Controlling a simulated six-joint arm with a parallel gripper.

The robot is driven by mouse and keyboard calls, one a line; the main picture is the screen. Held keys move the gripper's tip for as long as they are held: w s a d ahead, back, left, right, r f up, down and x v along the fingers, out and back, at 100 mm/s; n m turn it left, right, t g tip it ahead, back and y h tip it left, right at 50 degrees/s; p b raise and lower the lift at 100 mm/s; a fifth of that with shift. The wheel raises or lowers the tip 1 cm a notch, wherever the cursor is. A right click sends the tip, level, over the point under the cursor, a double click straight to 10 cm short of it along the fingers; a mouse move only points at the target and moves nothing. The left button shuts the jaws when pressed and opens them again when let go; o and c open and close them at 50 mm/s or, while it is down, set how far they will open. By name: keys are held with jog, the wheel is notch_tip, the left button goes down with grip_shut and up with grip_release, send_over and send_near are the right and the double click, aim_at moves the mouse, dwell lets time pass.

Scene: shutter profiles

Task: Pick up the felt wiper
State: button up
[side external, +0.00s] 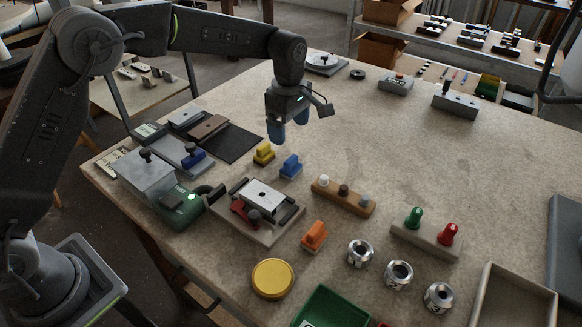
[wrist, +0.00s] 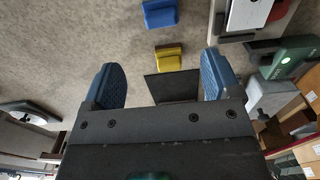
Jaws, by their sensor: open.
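My gripper (side external: 288,122) is open and empty, held above the back-left part of the table. Its two blue fingertips stand wide apart in the wrist view (wrist: 165,82). I cannot tell for certain which thing is the felt wiper. Small stepped blocks stand below and in front of the gripper: a yellow one (side external: 264,154), a blue one (side external: 291,167) and an orange one (side external: 314,236). The wrist view shows the yellow block (wrist: 177,56) and the blue block (wrist: 160,13) beyond the fingertips. A brown block (side external: 207,128) lies left of the gripper. Nothing is touched by the fingers.
A black mat (side external: 233,144) lies left of the yellow block. A green-and-grey device (side external: 180,206) and a clamp fixture (side external: 262,204) stand at the front left. A wooden peg strip (side external: 343,196), metal cans (side external: 398,274) and a tray (side external: 512,297) are further right. The table's back middle is clear.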

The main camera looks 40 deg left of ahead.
aim_at(291, 159)
notch_tip(291, 159, down, 6)
jog(key=shift+f, duration=0.2)
jog(key=f, duration=0.4)
jog(key=shift+s+d, duration=0.2)
jog(key=shift+d, duration=0.15)
jog(key=shift+f, duration=0.6)
jog(key=shift+c, duration=0.2)
jog(key=c, duration=1)
jog(key=shift+r, duration=0.15)
